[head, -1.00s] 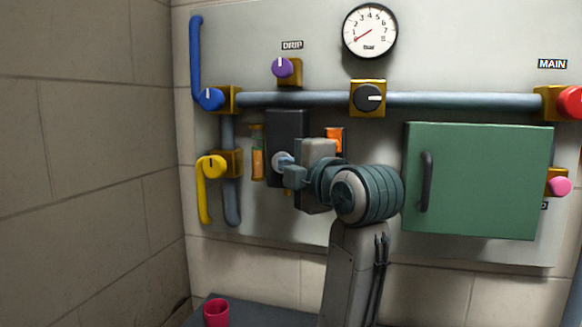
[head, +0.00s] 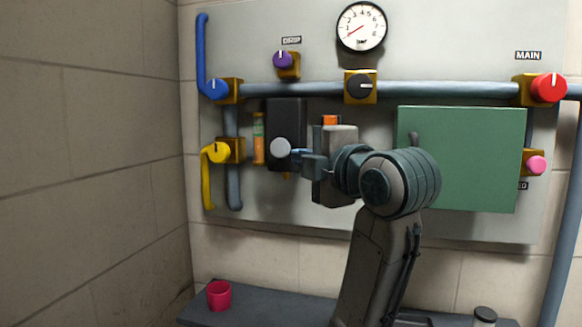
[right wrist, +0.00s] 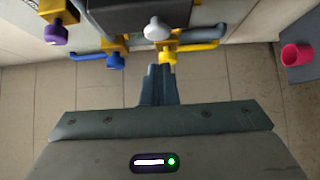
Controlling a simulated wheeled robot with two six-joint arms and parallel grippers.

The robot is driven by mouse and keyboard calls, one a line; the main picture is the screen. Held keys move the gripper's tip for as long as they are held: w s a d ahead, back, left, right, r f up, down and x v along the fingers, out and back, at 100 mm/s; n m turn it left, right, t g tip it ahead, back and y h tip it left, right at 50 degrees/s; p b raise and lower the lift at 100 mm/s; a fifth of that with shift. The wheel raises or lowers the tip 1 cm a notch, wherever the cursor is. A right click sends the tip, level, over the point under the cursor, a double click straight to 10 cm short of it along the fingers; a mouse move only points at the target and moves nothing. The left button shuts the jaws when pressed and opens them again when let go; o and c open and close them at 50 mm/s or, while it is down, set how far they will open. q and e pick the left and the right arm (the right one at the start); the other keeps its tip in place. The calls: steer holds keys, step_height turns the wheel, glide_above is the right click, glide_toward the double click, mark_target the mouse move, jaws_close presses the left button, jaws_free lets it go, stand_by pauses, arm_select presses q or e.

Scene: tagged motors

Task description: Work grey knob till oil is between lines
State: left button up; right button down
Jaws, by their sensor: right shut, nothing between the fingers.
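The grey knob (head: 281,148) is a light round disc on the front of a black box (head: 287,118) on the wall panel. It also shows in the right wrist view (right wrist: 157,29). A narrow sight glass (head: 258,140) with orange oil stands just left of the box; its lines are too small to make out. My right gripper (head: 298,155) is shut and empty, just right of the knob. In the right wrist view its closed fingertips (right wrist: 159,68) point toward the knob with a small gap. My left gripper is not in view.
A yellow knob (head: 218,152) and a blue knob (head: 217,89) sit left of the glass. A green cabinet door (head: 465,160) is right of my arm. A round gauge (head: 361,27) hangs above. A pink cup (head: 219,295) stands on the bench (head: 270,308) below.

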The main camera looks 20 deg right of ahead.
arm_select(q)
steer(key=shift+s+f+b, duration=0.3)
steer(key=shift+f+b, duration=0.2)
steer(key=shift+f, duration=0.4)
arm_select(e)
steer(key=v, duration=0.4)
steer(key=shift+s+a+r, duration=0.2)
steer(key=shift+s+a, duration=0.05)
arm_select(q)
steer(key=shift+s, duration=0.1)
